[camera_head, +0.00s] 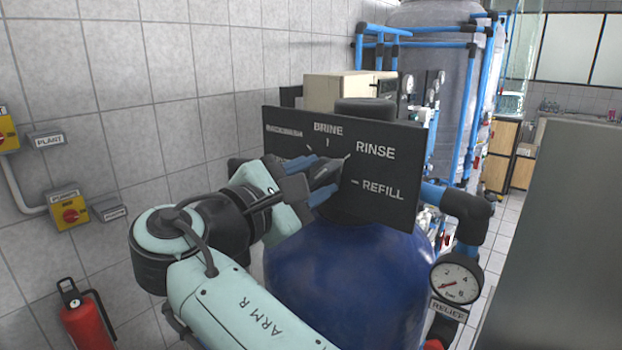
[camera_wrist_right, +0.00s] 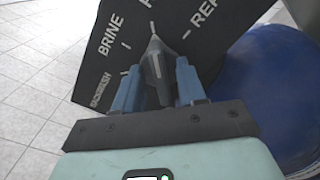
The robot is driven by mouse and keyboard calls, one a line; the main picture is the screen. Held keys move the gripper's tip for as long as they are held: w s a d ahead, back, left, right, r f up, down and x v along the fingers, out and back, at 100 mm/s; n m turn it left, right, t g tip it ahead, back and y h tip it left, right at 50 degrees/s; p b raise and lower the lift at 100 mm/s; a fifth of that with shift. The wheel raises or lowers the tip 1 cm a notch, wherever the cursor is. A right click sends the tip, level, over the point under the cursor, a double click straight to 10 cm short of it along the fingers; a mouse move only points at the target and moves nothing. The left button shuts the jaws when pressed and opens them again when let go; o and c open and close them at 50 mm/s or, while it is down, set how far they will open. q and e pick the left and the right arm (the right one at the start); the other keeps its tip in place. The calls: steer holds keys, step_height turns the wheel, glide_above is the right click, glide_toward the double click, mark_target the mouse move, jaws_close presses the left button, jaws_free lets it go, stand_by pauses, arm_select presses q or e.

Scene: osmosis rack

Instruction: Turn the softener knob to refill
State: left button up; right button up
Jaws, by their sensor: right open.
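The softener knob (camera_head: 329,174) is a dark grey pointer handle on a black panel (camera_head: 395,172) lettered BACKWASH, BRINE, RINSE and REFILL in white. Its tip points up and right, towards the RINSE side. My right gripper (camera_head: 312,181) is at the panel, its blue fingers on either side of the knob. In the right wrist view the knob (camera_wrist_right: 153,67) stands between the two fingers of the open gripper (camera_wrist_right: 158,72), with narrow gaps showing. The REFILL mark is to the lower right of the knob in the head view. My left gripper is not in view.
A blue tank (camera_head: 350,275) stands below the panel, with a pressure gauge (camera_head: 456,281) and pipes at its right. A tiled wall with yellow switch boxes (camera_head: 68,211) and a red fire extinguisher (camera_head: 86,322) is on the left. A grey surface (camera_head: 550,230) fills the right.

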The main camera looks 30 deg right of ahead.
jaws_close()
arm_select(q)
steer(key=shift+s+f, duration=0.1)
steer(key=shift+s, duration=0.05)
arm_select(e)
steer(key=shift+f, duration=0.1)
steer(key=shift+f+m+b, duration=0.1)
steer(key=shift+m+b, duration=0.45)
steer(key=shift+m, duration=0.25)
steer(key=shift+s+m+b, duration=0.1)
steer(key=shift+m+b, duration=0.4)
steer(key=shift+m, duration=0.7)
steer(key=shift+m+b, duration=0.45)
steer(key=shift+m, duration=0.75)
arm_select(q)
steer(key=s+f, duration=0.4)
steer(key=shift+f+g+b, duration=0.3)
steer(key=shift+b, duration=0.05)
arm_select(e)
steer(key=shift+m, duration=1.2)
